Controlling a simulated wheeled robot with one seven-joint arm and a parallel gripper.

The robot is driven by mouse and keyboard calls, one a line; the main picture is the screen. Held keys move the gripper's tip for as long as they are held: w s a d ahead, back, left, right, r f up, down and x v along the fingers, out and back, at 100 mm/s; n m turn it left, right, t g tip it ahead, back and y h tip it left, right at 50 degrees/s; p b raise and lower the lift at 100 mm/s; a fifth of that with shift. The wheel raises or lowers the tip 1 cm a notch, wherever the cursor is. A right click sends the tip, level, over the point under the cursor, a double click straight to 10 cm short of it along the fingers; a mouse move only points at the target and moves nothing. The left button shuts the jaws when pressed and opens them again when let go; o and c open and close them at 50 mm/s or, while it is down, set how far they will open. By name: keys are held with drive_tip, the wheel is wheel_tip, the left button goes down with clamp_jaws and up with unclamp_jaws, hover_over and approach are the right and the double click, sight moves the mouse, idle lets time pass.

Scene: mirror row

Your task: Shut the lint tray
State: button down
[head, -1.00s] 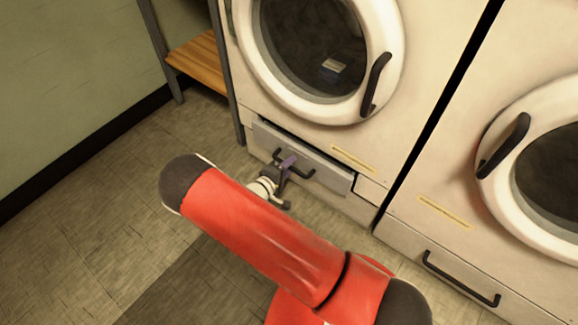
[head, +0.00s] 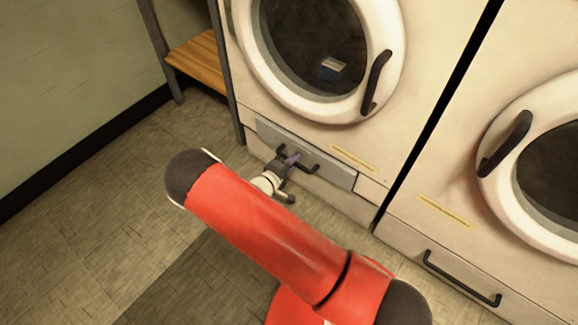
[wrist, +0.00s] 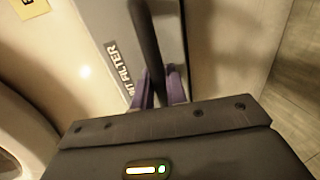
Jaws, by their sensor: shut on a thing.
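The lint tray (head: 330,175) is a grey-fronted drawer low on the left machine, under its round door. Its front now looks about level with the machine's face; I cannot tell whether a small gap is left. A dark bar handle (head: 312,168) runs across its front. My gripper (head: 291,160) is at the handle, its purple fingers closed around the bar. In the wrist view the fingers (wrist: 163,88) sit either side of the dark handle (wrist: 148,45), in front of the grey tray front (wrist: 112,28) with its "LINT FILTER" lettering, partly hidden.
The left machine's round door (head: 372,60) is closed above the tray. A second machine (head: 420,235) stands to the right, with its own low handle (head: 460,280). A shelf (head: 200,60) with a wooden board stands at the left. The floor (head: 90,220) at left is clear.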

drive_tip(key=shift+x, duration=0.9)
drive_tip(key=c, duration=1.5)
unclamp_jaws()
drive_tip(key=shift+w+r, duration=0.1)
drive_tip(key=shift+r, duration=0.15)
drive_tip(key=shift+d, duration=0.1)
drive_tip(key=v, duration=0.8)
drive_tip(key=shift+f, duration=0.2)
